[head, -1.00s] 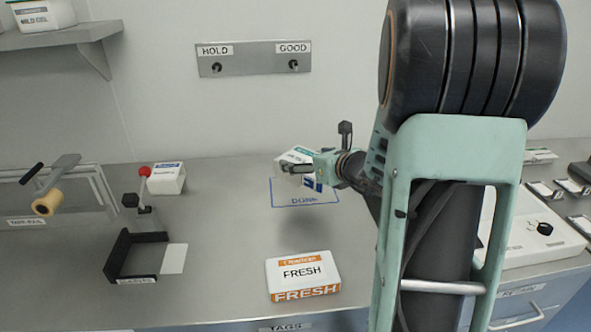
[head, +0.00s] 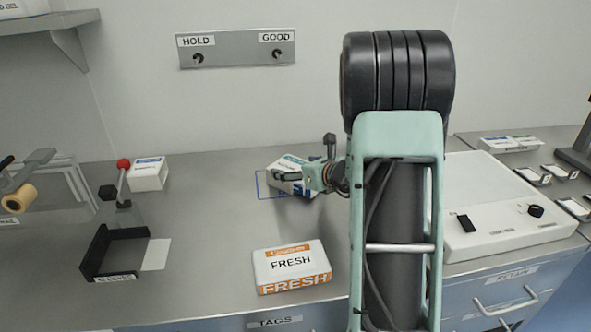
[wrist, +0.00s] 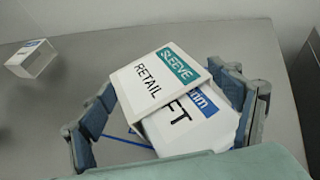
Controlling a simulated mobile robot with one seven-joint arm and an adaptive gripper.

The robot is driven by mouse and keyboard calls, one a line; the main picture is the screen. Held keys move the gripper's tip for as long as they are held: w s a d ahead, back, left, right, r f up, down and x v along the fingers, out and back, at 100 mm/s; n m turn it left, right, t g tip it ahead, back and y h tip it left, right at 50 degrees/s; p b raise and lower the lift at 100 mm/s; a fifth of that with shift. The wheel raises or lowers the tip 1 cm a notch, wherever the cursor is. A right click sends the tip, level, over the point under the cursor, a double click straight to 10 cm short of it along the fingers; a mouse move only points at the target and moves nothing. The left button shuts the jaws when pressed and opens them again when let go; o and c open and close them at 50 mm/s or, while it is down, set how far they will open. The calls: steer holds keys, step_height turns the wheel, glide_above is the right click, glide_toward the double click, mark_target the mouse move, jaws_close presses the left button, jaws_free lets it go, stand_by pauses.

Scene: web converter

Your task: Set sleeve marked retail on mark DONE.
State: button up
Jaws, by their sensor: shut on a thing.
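The sleeve marked RETAIL, white with a teal SLEEVE band, shows in the wrist view (wrist: 160,80) and in the head view (head: 292,162). My gripper (head: 288,177) is shut on the sleeve, with a finger on either side. The blue outline of mark DONE (head: 259,186) lies under and around the load, its word mostly hidden. I cannot tell whether the load touches the bench.
A FRESH box (head: 291,265) stands in front of the mark. A white machine (head: 500,205) is at the right. The bench around the mark is mostly clear.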

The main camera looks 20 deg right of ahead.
steer(key=shift+r, duration=0.1)
steer(key=o, duration=1.1)
steer(key=v, duration=1.2)
